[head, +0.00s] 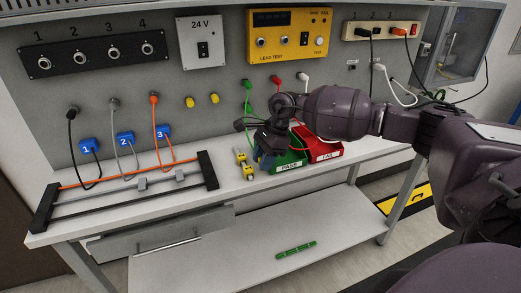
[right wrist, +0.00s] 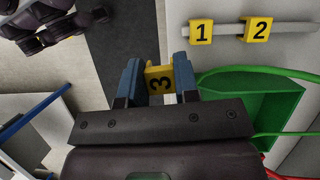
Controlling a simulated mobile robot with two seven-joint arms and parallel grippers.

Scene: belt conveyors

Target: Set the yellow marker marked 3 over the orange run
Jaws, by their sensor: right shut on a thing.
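My right gripper (head: 263,160) is shut on the yellow marker marked 3 (right wrist: 158,78), which sits between the blue fingertips (right wrist: 157,82) in the right wrist view. In the head view the gripper hides it, just left of the green bin. Two other yellow markers, 1 (right wrist: 201,33) and 2 (right wrist: 257,30), sit on a grey rail. The orange run (head: 110,177) is an orange lead stretched along the back of the black-ended rack at the left. It rises to an orange plug (head: 154,98) and carries a blue tag 3 (head: 163,132). My left gripper is not in view.
A green PASS bin (head: 290,167) and red FAIL bin (head: 325,156) stand right.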

